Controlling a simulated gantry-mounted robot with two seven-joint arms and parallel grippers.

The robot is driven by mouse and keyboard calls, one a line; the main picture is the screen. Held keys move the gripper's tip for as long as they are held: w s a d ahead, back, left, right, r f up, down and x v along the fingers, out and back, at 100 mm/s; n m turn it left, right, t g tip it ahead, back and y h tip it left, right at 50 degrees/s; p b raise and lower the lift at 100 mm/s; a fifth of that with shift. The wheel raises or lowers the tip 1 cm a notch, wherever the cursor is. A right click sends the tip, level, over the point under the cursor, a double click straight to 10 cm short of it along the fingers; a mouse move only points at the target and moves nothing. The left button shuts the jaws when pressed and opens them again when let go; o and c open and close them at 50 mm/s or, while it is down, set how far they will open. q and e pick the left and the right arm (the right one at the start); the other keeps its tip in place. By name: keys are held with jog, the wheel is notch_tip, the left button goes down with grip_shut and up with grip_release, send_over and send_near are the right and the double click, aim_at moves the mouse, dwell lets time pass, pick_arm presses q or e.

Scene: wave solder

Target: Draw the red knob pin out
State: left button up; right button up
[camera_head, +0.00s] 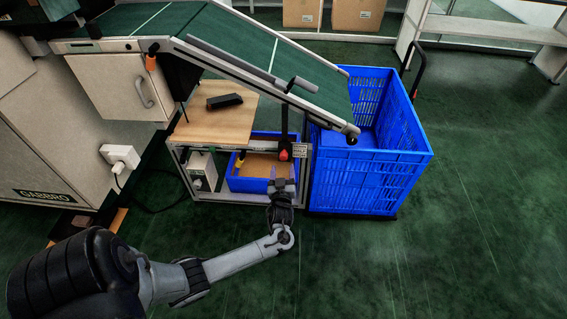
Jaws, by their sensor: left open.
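The red knob pin (283,155) shows as a small red knob on the metal frame below the green conveyor, near the foot of a dark upright post. My left gripper (279,181) is just below and in front of the knob, pointing up toward it in the picture. It is open, looks empty and is apart from the knob. The pin's shaft is hidden. My right gripper is not in view.
A blue slatted crate (362,185) stands close to the right of the frame, under the conveyor's (240,50) lower end. A blue bin (250,184) sits low inside the frame. A wooden shelf (212,122) holds a black object (224,101). The floor at right is clear.

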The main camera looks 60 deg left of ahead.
aim_at(284, 159)
pick_arm(q)
jog(key=b+x, duration=0.2)
jog(key=x, duration=0.3)
jog(key=shift+w+a, duration=0.25)
jog(key=shift+w+a+b, duration=0.1)
jog(key=shift+a+b, duration=0.2)
grip_shut()
